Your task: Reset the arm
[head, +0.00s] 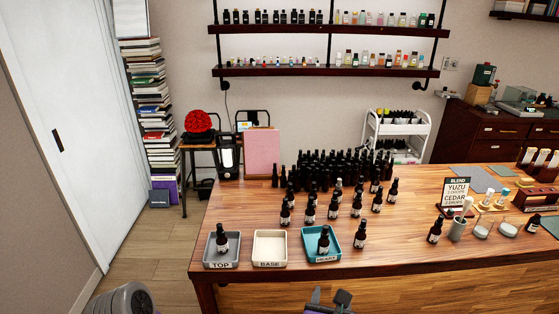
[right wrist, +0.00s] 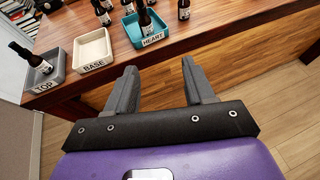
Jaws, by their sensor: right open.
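My right gripper (head: 328,298) is low at the front edge of the table in the head view. In the right wrist view my right gripper (right wrist: 160,72) has its two fingers apart with nothing between them. The grey TOP tray (head: 220,265) holds one dark dropper bottle (head: 222,240). The cream BASE tray (head: 270,249) is empty. The teal HEART tray (head: 322,258) holds one dark dropper bottle (head: 323,243). All three trays also show beyond the fingers in the right wrist view. My left gripper is not in view.
Several dark bottles stand in a dense group (head: 335,170) at the back of the wooden table (head: 400,240), with others spread before it. A BLEND card (head: 456,192) reading YUZU and CEDAR stands to the right, near small vessels (head: 481,230). The front-right tabletop is mostly clear.

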